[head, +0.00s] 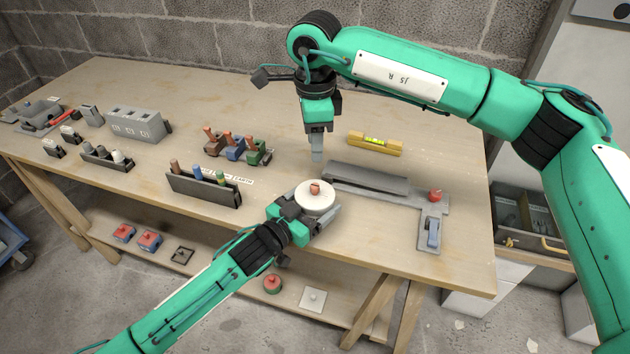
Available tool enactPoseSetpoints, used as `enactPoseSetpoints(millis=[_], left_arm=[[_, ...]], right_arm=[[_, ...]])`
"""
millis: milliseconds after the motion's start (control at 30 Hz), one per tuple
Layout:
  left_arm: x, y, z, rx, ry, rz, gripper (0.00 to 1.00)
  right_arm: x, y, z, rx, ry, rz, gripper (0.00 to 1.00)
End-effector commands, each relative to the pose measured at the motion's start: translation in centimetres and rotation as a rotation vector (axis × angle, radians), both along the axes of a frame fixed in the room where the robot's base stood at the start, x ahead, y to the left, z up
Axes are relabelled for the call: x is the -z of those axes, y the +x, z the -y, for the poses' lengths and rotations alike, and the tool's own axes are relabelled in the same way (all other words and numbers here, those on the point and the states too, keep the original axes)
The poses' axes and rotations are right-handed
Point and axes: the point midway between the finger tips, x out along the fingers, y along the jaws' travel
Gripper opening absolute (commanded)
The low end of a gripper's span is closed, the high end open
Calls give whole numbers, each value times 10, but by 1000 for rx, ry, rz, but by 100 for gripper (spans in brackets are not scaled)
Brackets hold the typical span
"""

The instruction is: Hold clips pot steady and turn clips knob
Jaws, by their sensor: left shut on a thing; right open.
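The clips pot (314,200), a round white-topped pot, sits on the workbench near its front edge. The clips knob (315,187), small and red-brown, stands at the centre of its top. My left gripper (312,210) reaches in from the lower left and is shut on the pot, hiding most of its side. My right gripper (317,154) points down above the bench, behind the pot in the picture and apart from the knob. It is open and empty, with its fingers seen nearly in line.
On the wooden bench (275,240), a grey channel piece (368,178) lies right of the pot, near a yellow level (375,143) and a red-knobbed grey plate (433,205). A slotted holder (203,190) stands left. A lower shelf (205,262) holds several small items.

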Motion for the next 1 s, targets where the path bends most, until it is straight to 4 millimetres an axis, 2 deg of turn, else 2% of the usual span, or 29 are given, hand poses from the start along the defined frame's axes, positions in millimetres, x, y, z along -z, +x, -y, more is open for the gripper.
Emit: enactPoseSetpoints(millis=[300,500,767,867,1000], left_arm=[[0,0,0,0,0,0,55],[0,0,0,0,0,0,55],[0,0,0,0,0,0,55],[0,0,0,0,0,0,55],[0,0,0,0,0,0,55]], right_arm=[[-2,0,0,-510,0,0,40],[-4,0,0,-751,0,0,40],[0,0,0,-870,0,-1,40],[11,0,0,-873,0,-3,40],[37,-1,0,-872,1,-4,40]])
